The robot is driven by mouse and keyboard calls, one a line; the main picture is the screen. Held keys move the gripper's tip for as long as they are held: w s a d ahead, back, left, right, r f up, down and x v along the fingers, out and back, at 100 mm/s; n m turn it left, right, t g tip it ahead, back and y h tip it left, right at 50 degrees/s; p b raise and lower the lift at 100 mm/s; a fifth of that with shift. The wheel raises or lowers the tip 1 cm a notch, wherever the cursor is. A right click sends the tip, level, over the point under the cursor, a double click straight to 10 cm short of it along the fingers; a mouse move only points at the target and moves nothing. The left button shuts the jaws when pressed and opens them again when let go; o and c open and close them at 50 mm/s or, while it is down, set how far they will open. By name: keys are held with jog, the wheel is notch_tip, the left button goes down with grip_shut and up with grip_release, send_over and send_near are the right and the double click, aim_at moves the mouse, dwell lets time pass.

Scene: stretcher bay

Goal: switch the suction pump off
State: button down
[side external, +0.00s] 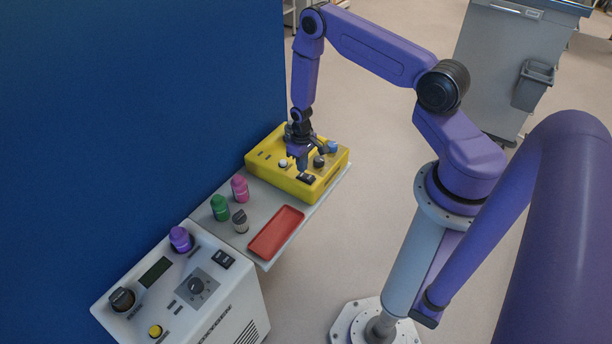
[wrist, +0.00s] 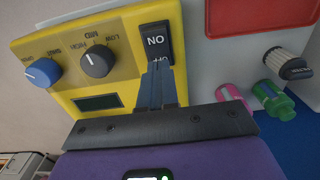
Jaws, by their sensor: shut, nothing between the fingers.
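The yellow pump box (side external: 262,160) stands on a grey shelf against the blue wall; it fills the upper left of the wrist view (wrist: 125,28). A black rocker switch (wrist: 156,42) sits near its edge, with ON readable and a second label partly covered by my fingers. The switch also shows in the side view (side external: 306,178). My gripper (wrist: 161,68) is shut and empty, its fingertips over the end of the rocker away from ON. I cannot tell whether they touch it or which way the rocker is tilted.
A blue knob (wrist: 42,72), a LOW-MID-HIGH knob (wrist: 97,60) and a dark display (wrist: 97,102) share the panel. Pink (side external: 240,188) and green (side external: 220,207) bottles, a grey dark-capped one (side external: 240,221) and a red tray (side external: 276,232) are nearby. A white machine (side external: 232,298) stands in front.

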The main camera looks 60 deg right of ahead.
aim_at(301, 175)
jog(key=shift+r, duration=2.65)
jog(key=s+a+r+n, duration=0.3)
jog(key=a+r, duration=0.6)
jog(key=r, duration=0.1)
jog(key=s+a+r+n, duration=0.3)
jog(key=s+a+r, duration=0.1)
jog(key=a+r, duration=0.5)
jog(key=s+r+n, duration=0.3)
jog(key=s+r, duration=0.3)
jog(key=s, duration=0.4)
jog(key=s+r+n, duration=0.3)
jog(key=s+r, duration=0.4)
jog(key=s, duration=0.3)
jog(key=shift+s+n, duration=0.3)
jog(key=shift+s, duration=0.05)
